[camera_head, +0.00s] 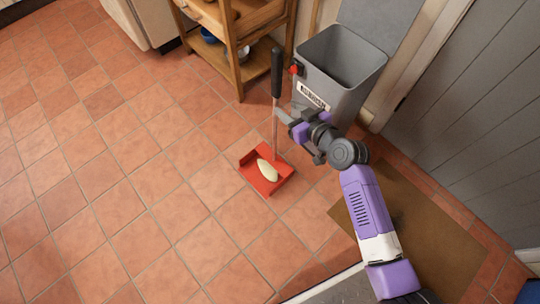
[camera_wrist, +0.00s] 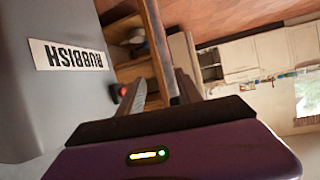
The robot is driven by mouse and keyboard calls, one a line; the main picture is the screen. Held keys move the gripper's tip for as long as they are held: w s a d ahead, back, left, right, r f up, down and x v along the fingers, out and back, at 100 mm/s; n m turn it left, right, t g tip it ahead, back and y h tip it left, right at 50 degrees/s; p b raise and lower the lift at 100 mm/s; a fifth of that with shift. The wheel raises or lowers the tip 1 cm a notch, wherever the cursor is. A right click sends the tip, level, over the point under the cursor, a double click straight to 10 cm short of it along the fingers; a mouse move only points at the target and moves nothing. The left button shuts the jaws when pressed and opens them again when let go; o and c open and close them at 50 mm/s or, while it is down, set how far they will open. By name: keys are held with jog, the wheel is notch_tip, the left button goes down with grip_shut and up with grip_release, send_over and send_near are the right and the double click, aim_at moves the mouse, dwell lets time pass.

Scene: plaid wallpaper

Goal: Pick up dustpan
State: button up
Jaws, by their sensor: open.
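The dustpan is a red pan (camera_head: 284,178) lying on the tiled floor, with a thin upright pole and a long black grip (camera_head: 276,72) on top. A pale oval item (camera_head: 267,170) lies in the pan. My gripper (camera_head: 284,120) is beside the pole, below the black grip; I cannot tell if it touches. In the wrist view my gripper (camera_wrist: 158,92) is open. A brown bar (camera_wrist: 158,45) shows between its fingers; I cannot tell if it is the dustpan's pole or a shelf post behind.
A grey rubbish bin (camera_head: 322,88) with a label stands close behind my gripper. A wooden shelf unit (camera_head: 231,50) stands behind the dustpan. A brown mat (camera_head: 440,235) lies at the right. The tiled floor (camera_head: 110,170) to the left is clear.

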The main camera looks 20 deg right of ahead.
jog(key=b+x, duration=0.2)
jog(key=x, duration=0.3)
jog(key=shift+w+d, duration=0.15)
jog(key=shift+d, duration=0.05)
grip_shut()
dwell(1.2)
